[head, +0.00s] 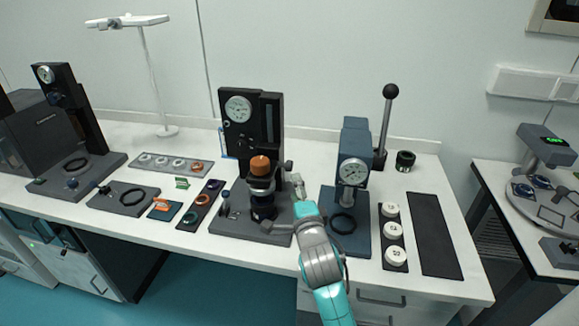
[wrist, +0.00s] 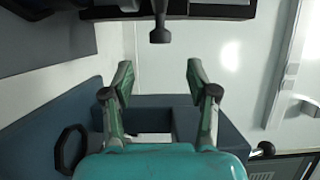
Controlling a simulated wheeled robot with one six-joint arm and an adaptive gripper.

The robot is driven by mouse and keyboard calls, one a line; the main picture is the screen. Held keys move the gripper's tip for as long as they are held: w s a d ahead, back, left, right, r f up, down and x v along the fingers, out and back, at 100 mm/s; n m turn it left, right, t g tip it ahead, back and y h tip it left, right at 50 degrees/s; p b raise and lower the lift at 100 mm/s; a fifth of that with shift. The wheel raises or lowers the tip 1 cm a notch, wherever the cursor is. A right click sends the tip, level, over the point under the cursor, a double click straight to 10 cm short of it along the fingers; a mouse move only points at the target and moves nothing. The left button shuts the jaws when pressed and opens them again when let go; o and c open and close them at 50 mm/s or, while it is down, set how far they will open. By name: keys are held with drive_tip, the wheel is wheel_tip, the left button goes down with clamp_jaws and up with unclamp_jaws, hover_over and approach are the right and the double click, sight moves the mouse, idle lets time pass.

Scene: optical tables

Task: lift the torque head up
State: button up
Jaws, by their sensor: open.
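A black stand (head: 235,135) with a round dial stands mid-table in the head view. The torque head appears to be the dark and silver part (head: 262,184) on its front, around an orange-topped piece (head: 260,165); their exact join is too small to tell. My gripper (head: 298,184) is just right of this part. In the wrist view my gripper (wrist: 160,82) is open and empty, its green fingers wide apart. A short dark knob (wrist: 160,35) on a stem lies ahead of the gap between the fingertips, apart from both.
A blue-grey gauge press (head: 355,165) stands close on the right of my arm. White round pieces (head: 392,230) and a dark mat (head: 434,235) lie farther right. Small trays with rings (head: 200,205) lie on the left. A black ball-topped lever (head: 390,92) rises behind.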

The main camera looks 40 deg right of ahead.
sight(290, 169)
drive_tip(key=x, duration=1)
drive_tip(key=shift+w+d, duration=0.15)
drive_tip(key=shift+w, duration=0.2)
